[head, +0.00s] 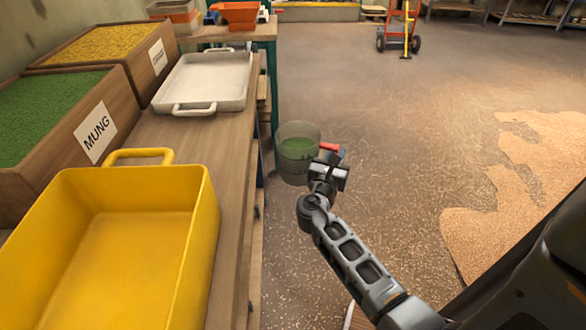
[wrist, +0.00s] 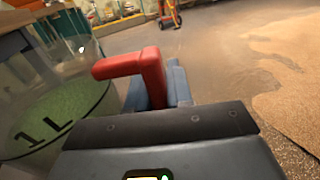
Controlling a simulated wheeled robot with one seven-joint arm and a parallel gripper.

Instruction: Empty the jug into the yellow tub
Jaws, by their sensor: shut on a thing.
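The jug (head: 298,160) is clear with a red handle and holds green grain in its lower part. My gripper (head: 328,165) is shut on the jug's red handle, and the jug hangs about upright over the floor, just right of the bench edge. In the wrist view the jug (wrist: 45,95) shows at the left with a "1 L" mark and green grain inside; its red handle (wrist: 135,65) sits in my gripper (wrist: 155,95). The yellow tub (head: 206,240) stands on the bench at the lower left of the head view. Its visible inside looks empty. The jug is apart from it.
A wooden bin labelled MUNG (head: 125,110) holds green grain, and another bin (head: 140,60) holds yellow grain. A white tray (head: 205,85) lies on the wooden bench (head: 225,150). Spilled tan grain (head: 490,235) covers floor at right; the middle floor is mostly clear.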

